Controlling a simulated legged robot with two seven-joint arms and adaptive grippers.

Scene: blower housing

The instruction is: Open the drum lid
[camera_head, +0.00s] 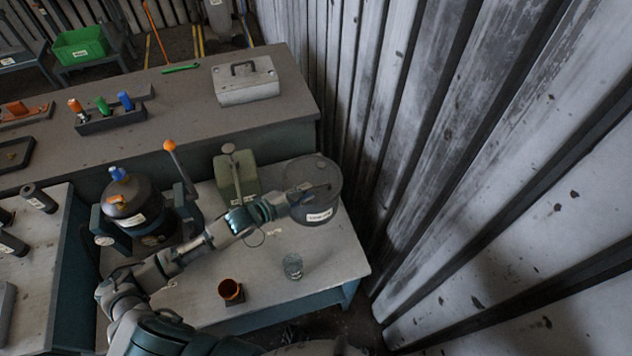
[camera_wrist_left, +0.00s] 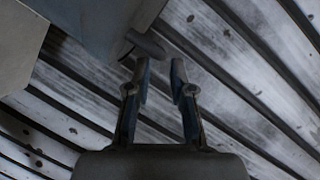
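The dark grey drum (camera_head: 318,213) with a white label stands at the right end of the near table. Its round lid (camera_head: 318,167) looks flat on top and closed. My left gripper (camera_head: 318,188) reaches over the drum's near left part, at about lid height. In the left wrist view, my left gripper (camera_wrist_left: 162,66) has its two fingers apart, with nothing seen between them. A grey rounded stub (camera_wrist_left: 144,45) lies close to the left fingertip; I cannot tell whether they touch. My right gripper is not in view.
An olive canister (camera_head: 236,178), a dark round vessel (camera_head: 130,200) and an orange-knobbed lever (camera_head: 180,168) stand left of the drum. A glass (camera_head: 293,266) and an orange cup (camera_head: 231,290) stand in front. A corrugated wall (camera_head: 450,150) rises close on the right.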

